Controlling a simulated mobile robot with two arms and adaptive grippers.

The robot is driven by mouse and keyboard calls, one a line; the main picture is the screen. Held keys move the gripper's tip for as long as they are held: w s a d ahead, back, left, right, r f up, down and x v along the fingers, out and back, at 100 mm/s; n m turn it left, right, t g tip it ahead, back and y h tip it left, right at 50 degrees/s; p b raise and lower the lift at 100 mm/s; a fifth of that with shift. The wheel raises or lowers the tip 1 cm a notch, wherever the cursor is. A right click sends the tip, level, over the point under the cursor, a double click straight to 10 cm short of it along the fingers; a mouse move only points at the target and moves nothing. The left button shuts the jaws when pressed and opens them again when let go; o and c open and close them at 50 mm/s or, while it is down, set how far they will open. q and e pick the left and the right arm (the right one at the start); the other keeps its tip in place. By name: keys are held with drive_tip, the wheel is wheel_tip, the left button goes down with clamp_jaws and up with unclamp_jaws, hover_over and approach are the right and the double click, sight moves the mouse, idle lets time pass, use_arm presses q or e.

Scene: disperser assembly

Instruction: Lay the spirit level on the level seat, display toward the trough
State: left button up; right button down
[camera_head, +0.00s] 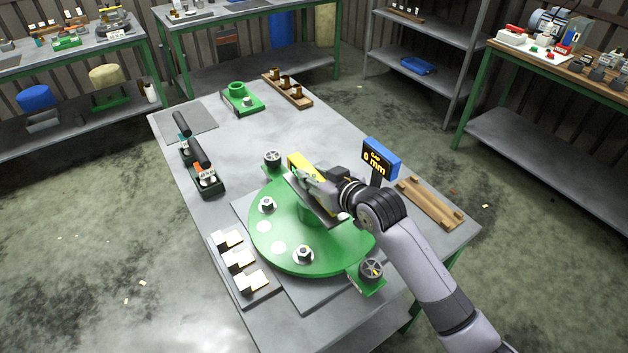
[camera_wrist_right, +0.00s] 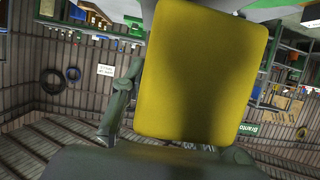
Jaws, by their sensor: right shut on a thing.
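The yellow spirit level (camera_head: 298,163) is held in my right gripper (camera_head: 314,184), above the far part of the green round plate (camera_head: 285,240). In the right wrist view the level (camera_wrist_right: 200,75) is a broad yellow face that fills the middle, with grey finger links beside it. My right gripper hides part of the level in the head view, and I cannot see which way its display faces. A green hub (camera_head: 309,212) shows under the gripper. I cannot clearly pick out the level seat or the trough. My left gripper is not in view.
A blue-framed gap display (camera_head: 381,158) reading 0 mm stands right of my gripper. A wooden rack (camera_head: 431,203) lies at the table's right edge. Handwheels (camera_head: 371,269) and bolts sit around the plate. White-and-yellow blocks (camera_head: 239,259) lie left.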

drive_tip(key=shift+f, duration=0.9)
drive_tip(key=shift+f, duration=0.1)
drive_tip(key=c, duration=1.2)
unclamp_jaws()
drive_tip(key=shift+c, duration=0.2)
drive_tip(key=shift+s+d, duration=0.15)
drive_tip(key=b+v, duration=0.1)
drive_tip(key=v, duration=1)
drive_tip(key=shift+s+d+r, duration=0.15)
drive_tip(key=shift+s+r, duration=0.1)
drive_tip(key=shift+f, duration=0.1)
